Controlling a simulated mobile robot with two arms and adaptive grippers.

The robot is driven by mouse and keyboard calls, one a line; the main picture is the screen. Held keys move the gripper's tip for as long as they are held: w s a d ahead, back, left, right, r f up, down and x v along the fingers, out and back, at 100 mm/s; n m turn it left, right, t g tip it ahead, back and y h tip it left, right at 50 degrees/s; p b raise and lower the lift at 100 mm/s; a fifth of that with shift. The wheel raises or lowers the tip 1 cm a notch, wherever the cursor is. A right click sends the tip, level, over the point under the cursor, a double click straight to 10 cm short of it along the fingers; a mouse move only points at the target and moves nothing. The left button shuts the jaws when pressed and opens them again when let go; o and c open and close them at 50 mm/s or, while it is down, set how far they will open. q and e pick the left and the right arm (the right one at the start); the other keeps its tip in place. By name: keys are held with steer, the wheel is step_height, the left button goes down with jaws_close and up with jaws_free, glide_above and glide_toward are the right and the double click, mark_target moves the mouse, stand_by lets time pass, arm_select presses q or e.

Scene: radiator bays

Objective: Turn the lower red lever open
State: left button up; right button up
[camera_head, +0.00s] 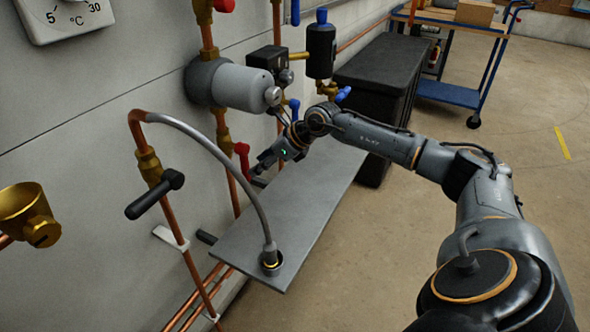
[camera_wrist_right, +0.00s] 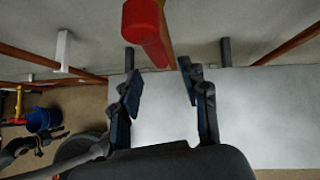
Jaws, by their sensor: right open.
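The lower red lever (camera_head: 243,160) sits on a vertical copper pipe at the wall, below the grey cylindrical pump. It points down, roughly along the pipe. My right gripper (camera_head: 257,170) is close beside the lever's lower end, above the grey shelf. In the right wrist view the lever (camera_wrist_right: 146,32) shows large at the top, its end just beyond the two open fingers (camera_wrist_right: 160,82). The gap between the fingers is empty. I cannot tell whether a fingertip touches the lever. My left gripper is not in view.
The grey shelf (camera_head: 285,217) lies under my right gripper, with a grey hose (camera_head: 245,185) arching to it. Another red lever (camera_head: 224,6) is higher up. A black-handled valve (camera_head: 155,195) stands at left. A black cabinet (camera_head: 385,75) and a blue cart (camera_head: 450,92) stand behind; open floor lies right.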

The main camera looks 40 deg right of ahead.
steer(key=s+d, duration=0.5)
steer(key=s, duration=0.4)
steer(key=shift+s+d, duration=0.15)
steer(key=shift+d, duration=0.1)
